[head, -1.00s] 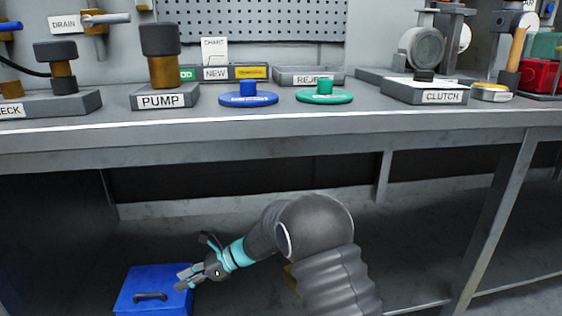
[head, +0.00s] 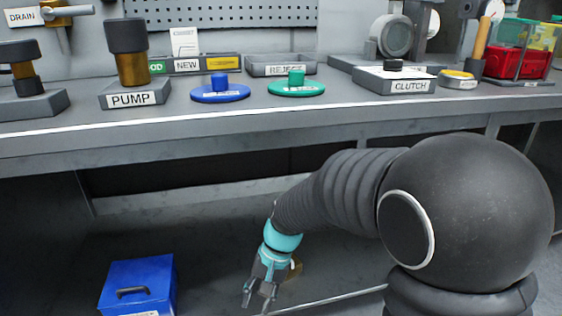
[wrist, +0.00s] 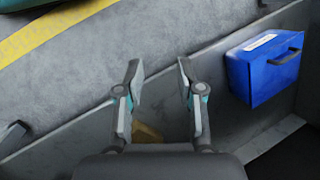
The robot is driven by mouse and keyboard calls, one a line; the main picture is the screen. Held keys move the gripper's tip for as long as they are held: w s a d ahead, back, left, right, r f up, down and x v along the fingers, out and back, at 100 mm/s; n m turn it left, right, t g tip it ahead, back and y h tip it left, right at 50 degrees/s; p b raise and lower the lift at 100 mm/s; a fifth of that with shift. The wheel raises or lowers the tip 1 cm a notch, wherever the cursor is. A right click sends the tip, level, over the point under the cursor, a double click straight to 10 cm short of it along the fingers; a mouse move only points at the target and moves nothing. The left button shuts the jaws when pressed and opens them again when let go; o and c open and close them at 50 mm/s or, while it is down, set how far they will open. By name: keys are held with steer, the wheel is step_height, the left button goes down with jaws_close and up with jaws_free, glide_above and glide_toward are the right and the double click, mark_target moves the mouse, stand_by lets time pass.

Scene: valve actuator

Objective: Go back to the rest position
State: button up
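My gripper (head: 260,292) hangs low in front of the bench, to the right of the blue box, with its fingers pointing down. In the wrist view my gripper (wrist: 160,80) has its two fingers spread apart with nothing between them. Bare grey floor lies beyond the fingertips. My arm reaches in from the right of the head view, over the space below the bench top.
A blue box (head: 138,282) with a dark handle sits low at the left; the wrist view shows it too (wrist: 265,60). The bench (head: 300,125) holds the PUMP stand (head: 133,95), a blue disc (head: 220,93), a green disc (head: 297,88) and the CLUTCH stand (head: 400,84).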

steer(key=s+d+r+t+h+p, duration=0.1)
steer(key=s+d+r+t+p, duration=0.1)
steer(key=s+d+r, duration=0.2)
steer(key=s+d+r+t+h+p, duration=0.1)
steer(key=s+d+r+t+p, duration=0.1)
steer(key=d+r, duration=0.8)
steer(key=s+d+r+n+t+h+p, duration=0.1)
steer(key=s+d+r+t+p, duration=0.1)
steer(key=s+d+r+t, duration=0.2)
step_height(320, 180, up, 4)
steer(key=s+d, duration=0.1)
steer(key=d, duration=0.2)
steer(key=shift+s+f+h, duration=0.15)
steer(key=shift+s+h, duration=0.15)
steer(key=shift+s, duration=0.1)
